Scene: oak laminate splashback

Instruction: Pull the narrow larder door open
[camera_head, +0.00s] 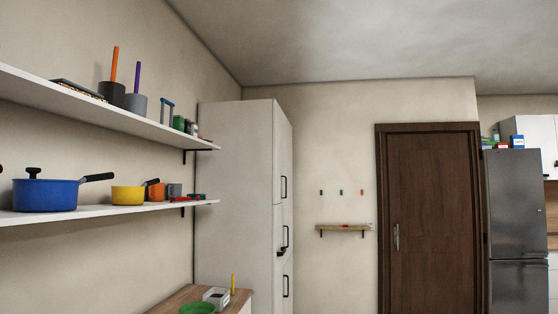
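A tall, narrow white larder cabinet (236,190) stands against the left wall, left of the picture's middle. Its front faces right and shows at a steep angle. The front is split into stacked doors, with the upper door (282,150) the tallest one in view. Black bar handles sit on the front: an upper handle (284,187), a middle handle (285,238) and a lower handle (287,286). The doors look closed. The bottom of the cabinet is cut off. Neither of my grippers is in view.
Two white wall shelves (100,212) hold pots and cups, including a blue pot (45,195) and a yellow pan (128,195). A wooden worktop (180,298) with a green bowl (197,308) stands before the cabinet. A brown door (430,220) and grey fridge (517,220) stand right.

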